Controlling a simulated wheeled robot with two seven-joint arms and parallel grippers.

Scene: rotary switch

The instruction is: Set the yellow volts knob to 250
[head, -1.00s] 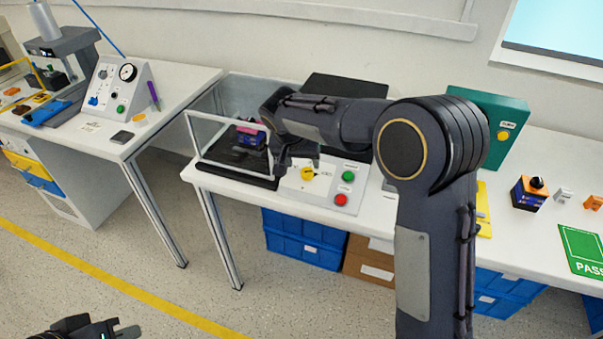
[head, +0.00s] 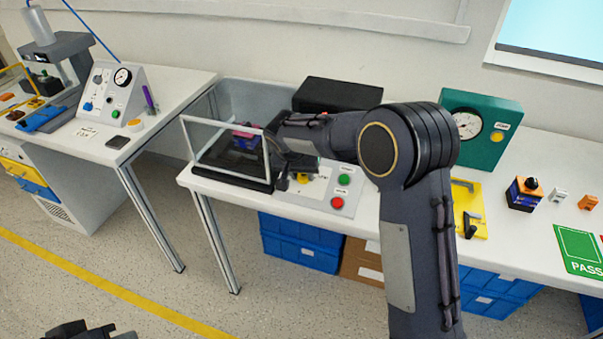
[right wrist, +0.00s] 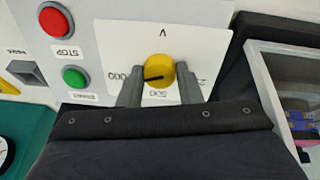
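The yellow volts knob (right wrist: 158,70) sits on a white dial plate (right wrist: 200,38) in the right wrist view. Its dark pointer line points left in that view, toward the partly covered label that seems to read 1000. The 500 and 250 labels are partly visible, upside down. My right gripper (right wrist: 160,84) has one finger on each side of the knob, very close to it; whether they touch it is unclear. In the head view my right gripper (head: 291,182) mostly hides the knob (head: 302,178). My left gripper (head: 88,330) is partly cut off at the bottom left.
Green (right wrist: 74,77) and red (right wrist: 55,20) buttons are on the same panel. A clear-walled box (head: 225,150) stands just left of the panel in the head view. A teal gauge box (head: 490,115) and yellow plate (head: 465,205) are to the right.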

